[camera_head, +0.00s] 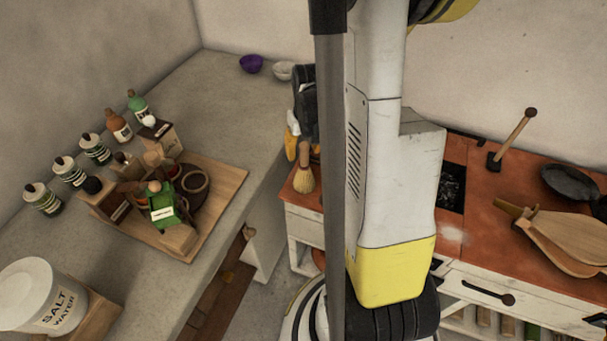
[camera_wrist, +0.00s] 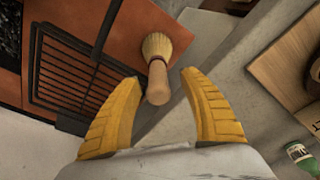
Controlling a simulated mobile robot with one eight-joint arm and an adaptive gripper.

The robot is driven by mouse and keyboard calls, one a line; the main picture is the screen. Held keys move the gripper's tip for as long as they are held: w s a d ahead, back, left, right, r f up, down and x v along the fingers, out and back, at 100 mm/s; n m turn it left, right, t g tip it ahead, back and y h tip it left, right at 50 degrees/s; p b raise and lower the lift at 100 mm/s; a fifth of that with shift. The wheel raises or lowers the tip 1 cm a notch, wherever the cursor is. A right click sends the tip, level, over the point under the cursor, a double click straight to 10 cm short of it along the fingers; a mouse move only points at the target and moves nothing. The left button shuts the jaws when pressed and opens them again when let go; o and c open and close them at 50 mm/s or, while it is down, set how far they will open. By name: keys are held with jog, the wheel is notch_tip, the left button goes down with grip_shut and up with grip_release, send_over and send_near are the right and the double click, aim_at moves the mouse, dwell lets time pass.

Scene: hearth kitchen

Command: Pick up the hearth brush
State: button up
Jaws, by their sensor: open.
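The hearth brush (camera_wrist: 157,62) has a pale wooden handle and a round head of straw bristles. In the wrist view its handle end lies between the tips of my open gripper (camera_wrist: 160,82), with a gap to each yellow finger. In the head view the brush (camera_head: 304,178) is at the left end of the terracotta hearth top, bristles low and handle up. My gripper (camera_head: 292,139) is just above and beside the handle there, partly hidden by my arm. I cannot tell what holds the brush up.
A black grate (camera_wrist: 75,75) lies beside the brush on the hearth top (camera_wrist: 120,25). A grey counter (camera_head: 225,95) on the left bears a wooden tray (camera_head: 228,190), several bottles and a salt water bucket (camera_head: 38,295). Bellows (camera_head: 565,240) lie on the hearth's right.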

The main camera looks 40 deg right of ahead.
aim_at(304, 166)
jog(key=f, duration=0.1)
jog(key=f+b, duration=0.1)
jog(key=f, duration=0.1)
jog(key=f+b, duration=0.1)
jog(key=shift+w+d+f, duration=0.35)
jog(key=shift+r, duration=0.1)
grip_shut()
jog(key=shift+r, duration=0.1)
